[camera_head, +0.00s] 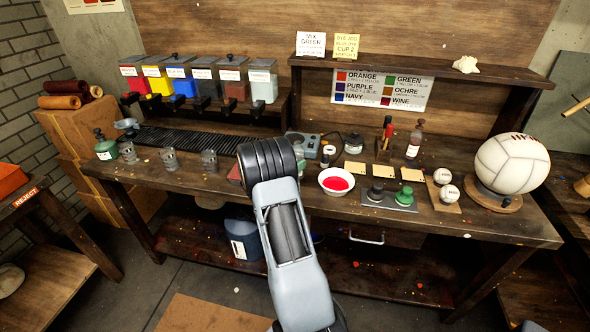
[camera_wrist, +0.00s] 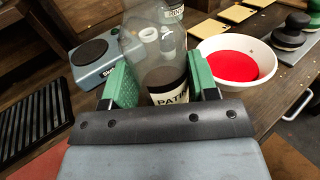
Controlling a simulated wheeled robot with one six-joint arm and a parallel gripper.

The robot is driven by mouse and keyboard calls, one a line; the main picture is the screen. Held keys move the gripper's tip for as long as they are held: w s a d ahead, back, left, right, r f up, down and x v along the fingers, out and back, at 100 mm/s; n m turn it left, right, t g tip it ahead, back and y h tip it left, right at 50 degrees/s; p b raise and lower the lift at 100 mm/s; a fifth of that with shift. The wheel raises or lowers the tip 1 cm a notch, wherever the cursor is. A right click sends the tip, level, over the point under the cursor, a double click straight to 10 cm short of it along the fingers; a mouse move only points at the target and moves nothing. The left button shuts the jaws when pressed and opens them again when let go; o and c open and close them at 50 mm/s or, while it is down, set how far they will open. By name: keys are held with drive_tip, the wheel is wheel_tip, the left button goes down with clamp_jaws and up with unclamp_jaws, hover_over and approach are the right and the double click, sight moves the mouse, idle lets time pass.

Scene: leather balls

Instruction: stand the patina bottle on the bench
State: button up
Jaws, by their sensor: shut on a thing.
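The patina bottle (camera_wrist: 165,75) shows in the wrist view as clear glass with dark contents and a white label reading "PATI". My gripper (camera_wrist: 160,80) is shut on it, with a green pad on each side of its body. I cannot tell whether the bottle's base touches the bench.
A white bowl of red liquid (camera_head: 322,190) is close right of my gripper. A grey device with a round plate (camera_wrist: 90,62) is at its left. A black grille (camera_head: 190,141) and glass jars (camera_head: 209,160) lie further left. Stampers, small balls and a large white ball (camera_head: 510,163) crowd the right.

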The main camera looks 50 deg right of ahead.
drive_tip(key=shift+d+f, duration=0.2)
drive_tip(key=shift+f, duration=0.1)
wheel_tip(320, 180, down, 3)
drive_tip(key=shift+r+p, duration=0.15)
drive_tip(key=shift+p, duration=0.35)
drive_tip(key=shift+f, duration=0.2)
drive_tip(key=shift+f, duration=0.1)
drive_tip(key=shift+f+b, duration=0.15)
drive_tip(key=shift+b, duration=0.2)
drive_tip(key=o, duration=1)
